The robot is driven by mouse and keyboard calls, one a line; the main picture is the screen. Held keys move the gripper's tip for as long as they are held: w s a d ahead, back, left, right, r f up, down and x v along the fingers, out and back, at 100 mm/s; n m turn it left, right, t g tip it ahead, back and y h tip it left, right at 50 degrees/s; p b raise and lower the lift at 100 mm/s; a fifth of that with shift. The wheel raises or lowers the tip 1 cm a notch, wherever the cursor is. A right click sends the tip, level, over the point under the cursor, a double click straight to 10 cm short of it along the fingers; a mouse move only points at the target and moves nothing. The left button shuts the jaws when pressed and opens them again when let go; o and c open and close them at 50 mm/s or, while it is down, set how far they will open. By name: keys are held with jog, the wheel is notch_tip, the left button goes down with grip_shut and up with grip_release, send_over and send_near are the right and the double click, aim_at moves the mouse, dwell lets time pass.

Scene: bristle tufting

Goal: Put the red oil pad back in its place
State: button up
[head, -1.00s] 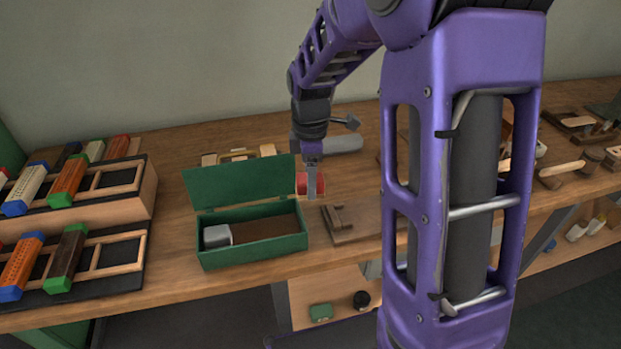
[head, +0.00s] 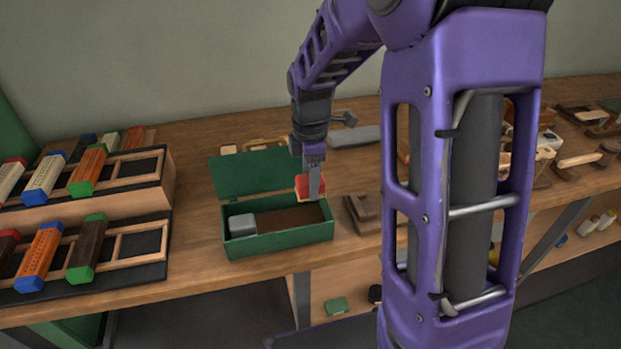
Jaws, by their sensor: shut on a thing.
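My gripper (head: 314,188) points down and is shut on the red oil pad (head: 305,182). The pad shows as a small red block with a pale lower edge, partly hidden by the finger. It appears above the back right part of the open green box (head: 275,242), in front of its raised lid (head: 245,175). Its exact height above the box is hard to tell. In the box, a grey block (head: 240,223) sits at the left, and the brown-floored space (head: 285,219) to its right looks empty.
Racks (head: 140,245) with several coloured blocks stand at the left. A brown wooden piece (head: 362,213) lies just right of the box. A grey slab (head: 355,136) lies behind. My purple arm hides the middle right of the bench.

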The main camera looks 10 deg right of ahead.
jog(key=b, duration=0.4)
send_over(310, 220)
notch_tip(310, 220, down, 6)
jog(key=shift+d+r, duration=0.1)
jog(key=shift+r, duration=0.1)
jog(key=shift+f+p, duration=0.35)
jog(key=shift+f, duration=0.85)
jog(key=shift+f, duration=0.6)
jog(key=o, duration=1.4)
jog(key=shift+r, duration=0.15)
jog(key=shift+r+p, duration=3.7)
jog(key=shift+r, duration=0.65)
